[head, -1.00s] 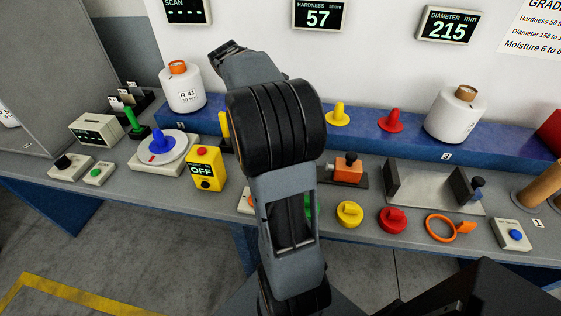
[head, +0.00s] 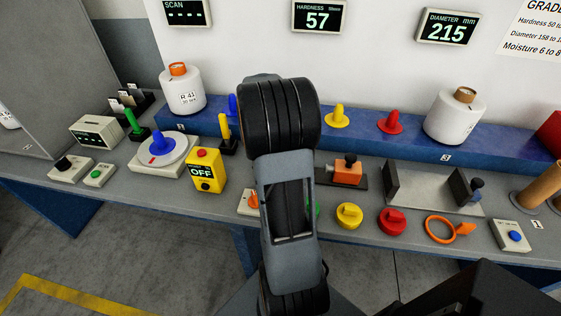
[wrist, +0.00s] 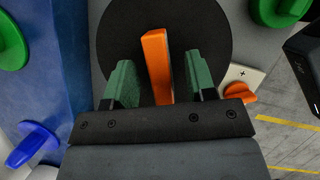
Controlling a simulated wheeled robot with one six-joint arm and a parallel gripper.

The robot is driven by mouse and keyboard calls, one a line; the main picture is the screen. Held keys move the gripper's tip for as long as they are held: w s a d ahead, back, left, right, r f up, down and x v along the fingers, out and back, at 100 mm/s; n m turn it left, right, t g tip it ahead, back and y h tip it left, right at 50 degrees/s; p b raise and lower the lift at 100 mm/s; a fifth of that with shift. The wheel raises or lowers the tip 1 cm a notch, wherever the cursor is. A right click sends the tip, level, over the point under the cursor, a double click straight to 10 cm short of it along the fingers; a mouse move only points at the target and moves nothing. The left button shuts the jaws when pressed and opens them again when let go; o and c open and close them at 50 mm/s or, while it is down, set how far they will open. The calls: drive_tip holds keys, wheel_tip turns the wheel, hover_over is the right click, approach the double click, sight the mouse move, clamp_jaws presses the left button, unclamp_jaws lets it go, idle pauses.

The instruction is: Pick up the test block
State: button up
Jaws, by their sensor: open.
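An orange upright block (wrist: 155,48), which looks like the test block, stands over a round dark disc (wrist: 205,30) in the wrist view. My gripper (wrist: 160,76) is open, with one green-padded finger on each side of the block. Gaps show between the block and both fingers, so neither seems to touch it. I cannot tell how far the fingertips are above the disc. In the head view my arm hides the gripper, the block and the disc.
A pale plate with an orange knob (wrist: 240,95) lies close to the right finger. The blue shelf (wrist: 60,80) runs along the left, with a blue peg (wrist: 32,145). In the head view, a yellow control box (head: 207,170) and yellow peg (head: 224,133) stand left of my arm.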

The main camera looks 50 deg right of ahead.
drive_tip(key=shift+s+d+f, duration=0.15)
drive_tip(key=shift+f, duration=0.35)
drive_tip(key=shift+c, duration=0.2)
clamp_jaws()
drive_tip(key=shift+r, duration=0.1)
idle(0.8)
